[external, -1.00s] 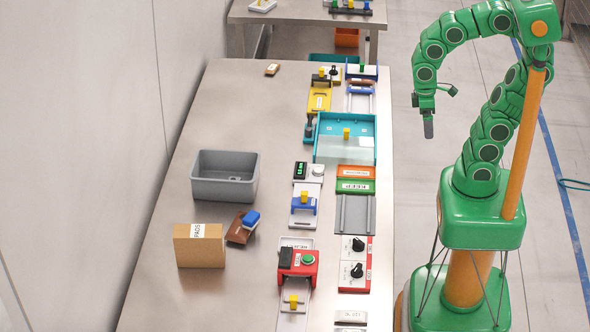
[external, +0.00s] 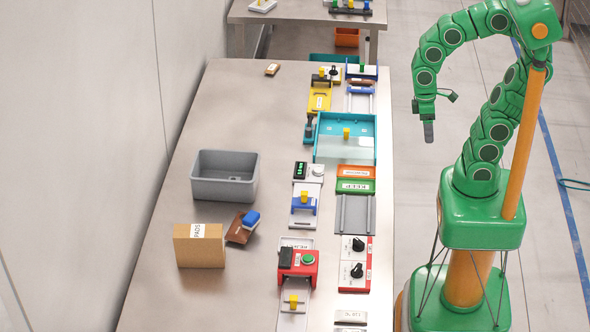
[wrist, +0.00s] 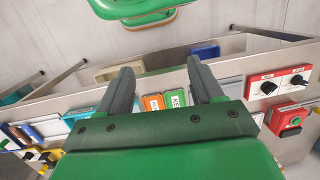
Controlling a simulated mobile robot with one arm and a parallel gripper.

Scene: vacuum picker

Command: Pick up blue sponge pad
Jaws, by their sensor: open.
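The blue sponge pad (external: 251,218) lies on a brown pad (external: 237,230) on the steel table, just right of the cardboard box labelled PADS. My gripper (external: 428,131) hangs over the floor to the right of the table, well away from the blue pad. In the wrist view its two dark fingers (wrist: 160,92) stand apart with nothing between them. The blue sponge pad cannot be made out in the wrist view.
The PADS box (external: 200,252) and a grey bin (external: 225,179) stand on the table's left side. A teal tray (external: 345,157), a red device with a green button (external: 298,268) and a panel with black knobs (external: 354,272) line the right side.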

